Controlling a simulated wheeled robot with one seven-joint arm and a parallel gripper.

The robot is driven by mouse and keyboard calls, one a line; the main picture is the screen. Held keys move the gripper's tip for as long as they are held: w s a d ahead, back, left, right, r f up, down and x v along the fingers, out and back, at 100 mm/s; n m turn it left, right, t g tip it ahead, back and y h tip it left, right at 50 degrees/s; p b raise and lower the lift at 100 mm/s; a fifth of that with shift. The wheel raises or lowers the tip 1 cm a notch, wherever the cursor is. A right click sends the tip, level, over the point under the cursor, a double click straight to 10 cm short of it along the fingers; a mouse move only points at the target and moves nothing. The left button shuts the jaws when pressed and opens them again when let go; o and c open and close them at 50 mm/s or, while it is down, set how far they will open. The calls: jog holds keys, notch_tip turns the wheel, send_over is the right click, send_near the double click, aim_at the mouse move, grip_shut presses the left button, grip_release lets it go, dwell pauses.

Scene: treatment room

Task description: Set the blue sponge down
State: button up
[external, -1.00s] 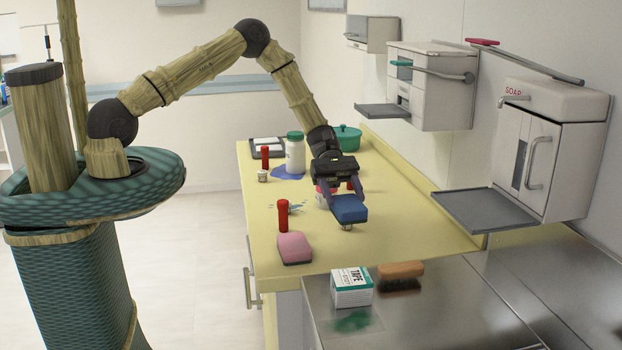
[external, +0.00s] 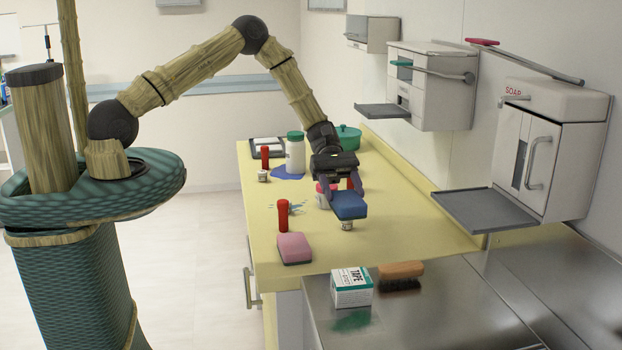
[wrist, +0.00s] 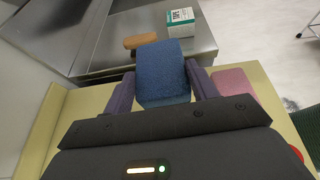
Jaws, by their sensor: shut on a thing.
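The blue sponge (external: 349,206) is held in my gripper (external: 343,190) above the yellow counter (external: 420,225). My gripper is shut on it. In the wrist view the blue sponge (wrist: 162,75) sits between the two fingers of my gripper (wrist: 160,88).
A pink sponge (external: 294,248) and a red cylinder (external: 283,216) are to the left. A pink-lidded jar (external: 323,198) stands close behind the sponge. A tape box (external: 351,287) and a brush (external: 401,270) lie on the steel surface (external: 445,310). The counter's right side is clear.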

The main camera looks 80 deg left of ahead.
jog(key=s+a+m+g+y+p, duration=0.25)
jog(key=s+m+g, duration=0.5)
jog(key=s, duration=0.55)
jog(key=s+a+f+m+g+y+b, duration=0.1)
jog(key=s+a+m+g+y, duration=0.15)
jog(key=a+m+y, duration=0.45)
jog(key=s+a+f+m+g+y, duration=0.15)
jog(key=a+m+g+y, duration=0.25)
jog(key=a, duration=0.6)
jog(key=w+a+r+m+t+y+b, duration=0.1)
jog(key=w+a+m+t+y+b, duration=0.15)
jog(key=a+m+y, duration=0.35)
jog(key=w+a+r+m+t+y+b, duration=0.1)
jog(key=w+a+m+t+y, duration=0.25)
jog(key=a+m+y, duration=0.3)
jog(key=w+m+t+b, duration=0.2)
jog(key=w+m+t, duration=0.4)
jog(key=m+t, duration=0.4)
jog(key=shift+w+a+r+t, duration=0.15)
jog(key=shift+w+r+t, duration=0.25)
jog(key=shift+t, duration=0.8)
jog(key=shift+f, duration=0.1)
